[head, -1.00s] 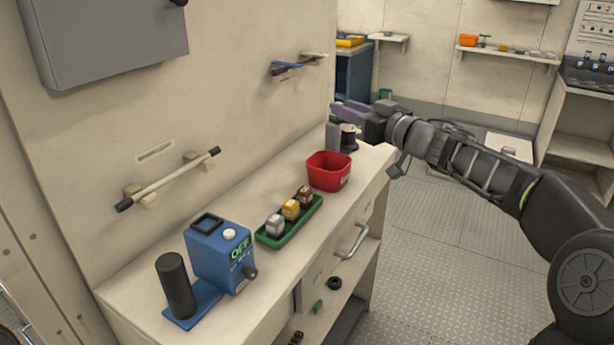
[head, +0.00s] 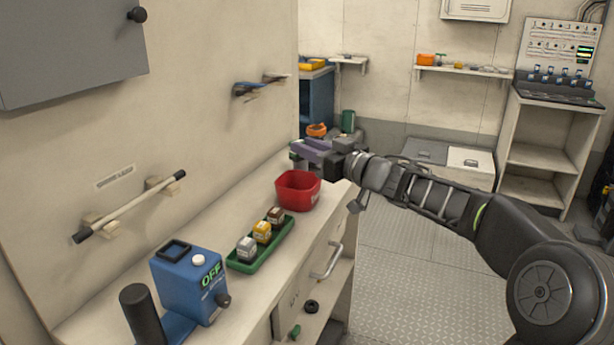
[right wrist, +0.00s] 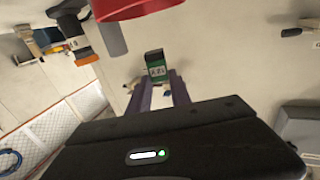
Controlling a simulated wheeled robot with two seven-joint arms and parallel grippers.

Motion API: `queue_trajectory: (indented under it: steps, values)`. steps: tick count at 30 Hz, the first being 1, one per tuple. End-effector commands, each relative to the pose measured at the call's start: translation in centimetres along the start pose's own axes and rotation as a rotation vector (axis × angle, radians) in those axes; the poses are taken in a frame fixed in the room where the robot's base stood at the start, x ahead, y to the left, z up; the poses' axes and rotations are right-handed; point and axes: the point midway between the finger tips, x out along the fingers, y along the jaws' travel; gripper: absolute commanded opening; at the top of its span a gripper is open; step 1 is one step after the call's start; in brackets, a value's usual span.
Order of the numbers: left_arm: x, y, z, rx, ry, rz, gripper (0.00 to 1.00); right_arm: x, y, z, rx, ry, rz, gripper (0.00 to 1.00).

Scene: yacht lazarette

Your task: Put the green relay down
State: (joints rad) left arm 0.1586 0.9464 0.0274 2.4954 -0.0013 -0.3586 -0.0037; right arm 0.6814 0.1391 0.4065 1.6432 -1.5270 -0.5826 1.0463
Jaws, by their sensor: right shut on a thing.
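The green relay (right wrist: 155,72), a small block with a dark top and a pale label, is between the fingertips of my right gripper (right wrist: 160,88) in the right wrist view. In the head view my right gripper (head: 312,150) is beyond the red bin (head: 297,192), above the far end of the counter. The relay is hard to make out there. The gripper is shut on the relay; I cannot tell whether the relay touches the counter. My left gripper is out of view.
A green tray (head: 240,266) on the counter holds grey, yellow and brown relays. A blue box (head: 188,287) marked OFF and a black cylinder (head: 141,315) stand nearer. The red bin is close to the gripper. Wall-mounted rods are at left.

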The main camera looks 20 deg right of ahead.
Motion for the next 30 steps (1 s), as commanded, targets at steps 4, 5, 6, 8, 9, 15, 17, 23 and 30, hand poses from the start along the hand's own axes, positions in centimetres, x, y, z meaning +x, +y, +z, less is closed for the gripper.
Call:
queue_trajectory:
  steps: [4,5,6,8,9,15,17,23,30]
  values:
    - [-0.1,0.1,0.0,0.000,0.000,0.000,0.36,0.0,0.0,-0.1,0.000,0.000,0.000,0.00]
    - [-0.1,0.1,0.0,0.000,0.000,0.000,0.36,0.0,0.0,-0.1,0.000,0.000,0.000,0.00]
    - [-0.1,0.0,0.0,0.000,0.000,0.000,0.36,0.0,0.0,-0.1,0.000,0.000,0.000,0.00]
    - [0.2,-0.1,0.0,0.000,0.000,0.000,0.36,0.0,0.0,0.4,0.001,0.000,0.000,0.00]
    - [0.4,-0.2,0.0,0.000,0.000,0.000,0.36,0.0,0.0,0.9,0.001,-0.001,0.000,0.00]
    - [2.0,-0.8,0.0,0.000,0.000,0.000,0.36,0.0,0.0,4.2,0.002,-0.002,-0.001,0.00]
    - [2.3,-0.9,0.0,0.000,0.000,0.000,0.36,0.0,0.0,4.8,0.003,-0.001,-0.001,0.00]
    - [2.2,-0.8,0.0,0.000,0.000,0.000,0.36,0.0,0.0,4.9,-0.001,0.000,-0.001,0.00]
    - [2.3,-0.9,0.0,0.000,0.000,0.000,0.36,0.0,0.0,5.2,0.000,0.000,-0.001,0.00]
